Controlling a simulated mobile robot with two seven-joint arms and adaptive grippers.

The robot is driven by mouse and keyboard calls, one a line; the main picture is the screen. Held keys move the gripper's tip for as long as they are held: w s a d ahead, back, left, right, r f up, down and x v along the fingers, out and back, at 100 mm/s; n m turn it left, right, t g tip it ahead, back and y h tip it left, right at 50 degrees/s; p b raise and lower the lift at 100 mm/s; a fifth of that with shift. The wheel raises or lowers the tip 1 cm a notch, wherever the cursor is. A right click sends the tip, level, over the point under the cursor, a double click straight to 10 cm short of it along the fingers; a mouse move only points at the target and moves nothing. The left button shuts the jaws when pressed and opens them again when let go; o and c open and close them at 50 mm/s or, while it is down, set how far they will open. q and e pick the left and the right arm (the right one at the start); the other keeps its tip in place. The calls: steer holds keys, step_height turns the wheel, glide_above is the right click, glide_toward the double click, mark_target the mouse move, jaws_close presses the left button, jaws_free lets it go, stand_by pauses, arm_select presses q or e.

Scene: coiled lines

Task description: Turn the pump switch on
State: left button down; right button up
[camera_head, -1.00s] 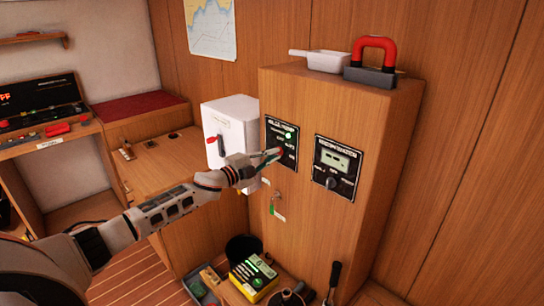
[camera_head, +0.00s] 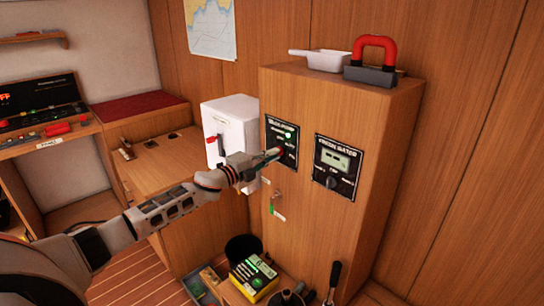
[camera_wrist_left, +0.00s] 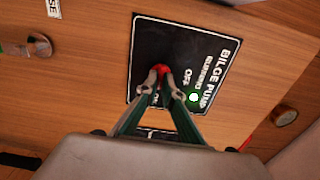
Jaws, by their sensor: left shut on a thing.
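The black bilge pump panel (camera_head: 274,136) is on the front of the wooden cabinet. It also shows in the left wrist view (camera_wrist_left: 150,35), with its lettering turned. The red-tipped pump switch (camera_wrist_left: 161,69) sits between my left fingertips. My left gripper (camera_head: 276,153) reaches the panel's lower part and is shut on the switch; it also shows in the wrist view (camera_wrist_left: 160,80). The fingers hide most of the lever and part of the lower label. My right gripper is not in view.
A white box (camera_head: 229,125) with a red handle is at the left. A key with a green tag (camera_head: 274,205) hangs below. A white pan (camera_head: 327,60) and red-handled block (camera_head: 372,77) stand on top.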

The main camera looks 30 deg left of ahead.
arm_select(q)
steer(key=c, duration=2.2)
jaws_free()
steer(key=shift+d, duration=0.1)
steer(key=shift+s, duration=0.1)
steer(key=shift+v, duration=5.95)
